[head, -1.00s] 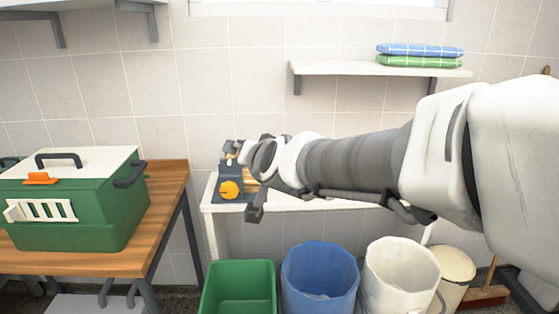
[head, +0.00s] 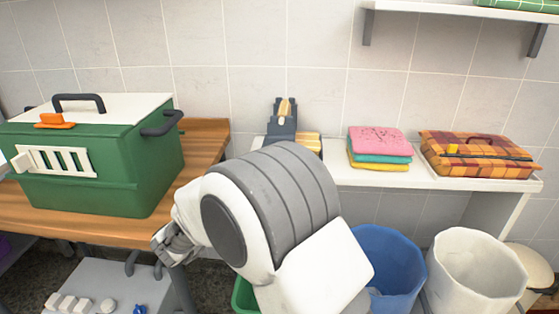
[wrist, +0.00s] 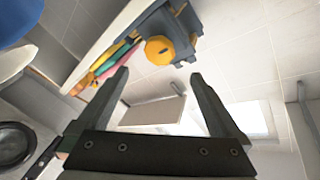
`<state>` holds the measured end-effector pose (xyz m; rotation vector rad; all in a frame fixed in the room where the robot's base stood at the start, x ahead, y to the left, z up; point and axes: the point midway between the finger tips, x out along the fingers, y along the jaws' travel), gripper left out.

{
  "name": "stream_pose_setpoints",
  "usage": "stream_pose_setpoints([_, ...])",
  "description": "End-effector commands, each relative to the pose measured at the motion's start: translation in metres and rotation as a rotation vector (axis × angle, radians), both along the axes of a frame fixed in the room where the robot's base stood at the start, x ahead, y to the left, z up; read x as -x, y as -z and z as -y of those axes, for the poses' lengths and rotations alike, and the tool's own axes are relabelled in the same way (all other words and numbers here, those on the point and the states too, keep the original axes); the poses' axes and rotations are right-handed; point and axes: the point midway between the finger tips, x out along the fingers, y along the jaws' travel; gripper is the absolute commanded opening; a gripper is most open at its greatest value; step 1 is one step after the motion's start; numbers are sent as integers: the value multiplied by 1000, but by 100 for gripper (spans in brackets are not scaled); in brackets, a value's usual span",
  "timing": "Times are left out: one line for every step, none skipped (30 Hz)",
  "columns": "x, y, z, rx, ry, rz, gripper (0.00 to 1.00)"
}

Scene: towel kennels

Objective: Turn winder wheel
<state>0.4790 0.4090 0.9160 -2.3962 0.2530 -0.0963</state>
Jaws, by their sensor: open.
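The winder (head: 283,122) is a dark blue-grey block on the white side table, with a pale wooden piece on top. Its front wheel is hidden behind my arm in the head view. In the wrist view the winder (wrist: 185,30) appears at the top, tilted, with its round orange-yellow wheel (wrist: 160,48) facing me. My gripper (wrist: 158,74) is open and empty. Its fingers point toward the winder, with the wheel beyond the tips and apart from them.
Folded towels (head: 380,142) and a plaid case (head: 478,154) sit on the white table (head: 400,180). A green carrier (head: 92,165) stands on the wooden table (head: 90,228) at left. A blue bin (head: 385,262) and a white bin (head: 475,268) stand below.

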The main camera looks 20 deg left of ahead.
Motion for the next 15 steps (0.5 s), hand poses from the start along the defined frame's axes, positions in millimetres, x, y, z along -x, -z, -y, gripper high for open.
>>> stream_pose_setpoints([-3,1,1,0,4,2,100])
stream_pose_setpoints([-6,1,2,0,6,2,100])
stream_pose_setpoints([-11,1,4,0,6,1,100])
stream_pose_setpoints([-16,1,5,0,7,2,100])
stream_pose_setpoints([-21,1,6,0,7,2,100])
stream_pose_setpoints([-28,1,8,0,6,1,100])
stream_pose_setpoints([-34,2,9,0,7,2,100])
stream_pose_setpoints([-41,2,11,0,7,2,100])
stream_pose_setpoints([-49,2,12,-1,6,1,100])
stream_pose_setpoints([-55,2,14,-1,6,1,100])
stream_pose_setpoints([-61,2,15,0,6,1,100])
stream_pose_setpoints([-69,1,17,1,6,2,100])
stream_pose_setpoints([-75,2,18,0,6,2,100])
stream_pose_setpoints([-80,1,19,0,4,2,100])
stream_pose_setpoints([-87,1,21,0,5,3,100])
